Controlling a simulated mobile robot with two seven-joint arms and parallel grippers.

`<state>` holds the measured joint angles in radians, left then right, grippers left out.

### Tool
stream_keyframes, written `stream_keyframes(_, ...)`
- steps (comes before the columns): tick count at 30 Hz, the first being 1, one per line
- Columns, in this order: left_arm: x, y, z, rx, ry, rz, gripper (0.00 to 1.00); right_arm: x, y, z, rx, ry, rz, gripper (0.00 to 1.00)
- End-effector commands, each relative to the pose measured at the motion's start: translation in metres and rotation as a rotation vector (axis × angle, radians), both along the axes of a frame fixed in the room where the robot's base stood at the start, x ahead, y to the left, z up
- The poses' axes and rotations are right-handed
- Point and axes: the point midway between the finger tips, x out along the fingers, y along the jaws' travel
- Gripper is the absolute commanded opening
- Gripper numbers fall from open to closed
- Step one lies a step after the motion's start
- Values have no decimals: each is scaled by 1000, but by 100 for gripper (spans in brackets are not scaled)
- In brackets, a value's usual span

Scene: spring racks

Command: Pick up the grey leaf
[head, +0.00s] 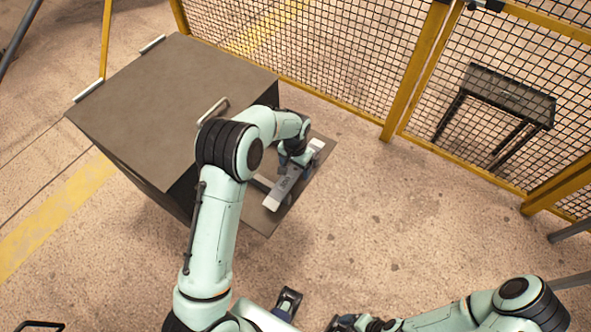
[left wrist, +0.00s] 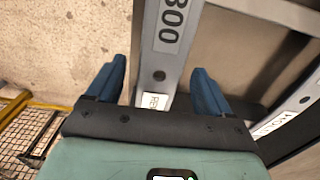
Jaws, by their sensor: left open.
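The grey leaf (head: 284,190) is a long flat bar with dark printed lettering, lying on a low dark rack shelf beside the big box. In the left wrist view the leaf (left wrist: 170,45) runs lengthwise between the fingers, with a number label and a dark hole on it. My left gripper (left wrist: 158,72) is open, with one blue finger on each side of the leaf and gaps between. In the head view my left gripper (head: 296,158) is over the leaf and partly hides it. My right gripper (head: 345,323) is low at the bottom edge, its jaws unclear.
A large dark box-like cabinet (head: 170,105) with light handles stands left of the shelf (head: 262,220). A second grey labelled bar (left wrist: 288,118) lies to the right in the left wrist view. Yellow-framed mesh fencing (head: 405,75) runs behind. Open concrete floor (head: 400,220) lies to the right.

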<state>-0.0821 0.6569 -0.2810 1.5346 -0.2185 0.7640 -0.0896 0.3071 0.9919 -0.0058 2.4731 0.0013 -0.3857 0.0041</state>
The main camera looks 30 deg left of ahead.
Motion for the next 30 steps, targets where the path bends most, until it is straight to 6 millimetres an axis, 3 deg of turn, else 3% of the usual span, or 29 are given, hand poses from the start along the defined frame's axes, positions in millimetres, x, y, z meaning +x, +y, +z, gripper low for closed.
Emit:
stream_keyframes(4,0,0,0,0,0,0,81,0,0,0,0,0,0,81)
stream_keyframes(9,0,0,1,0,0,0,26,0,0,0,0,0,0,81)
stream_keyframes(12,0,0,1,0,-1,0,0,0,0,0,0,0,0,81)
stream_keyframes(23,2,0,8,0,-6,0,0,0,0,0,0,0,0,81)
stream_keyframes(30,3,0,48,-1,-11,0,0,1,0,3,0,-1,0,81)
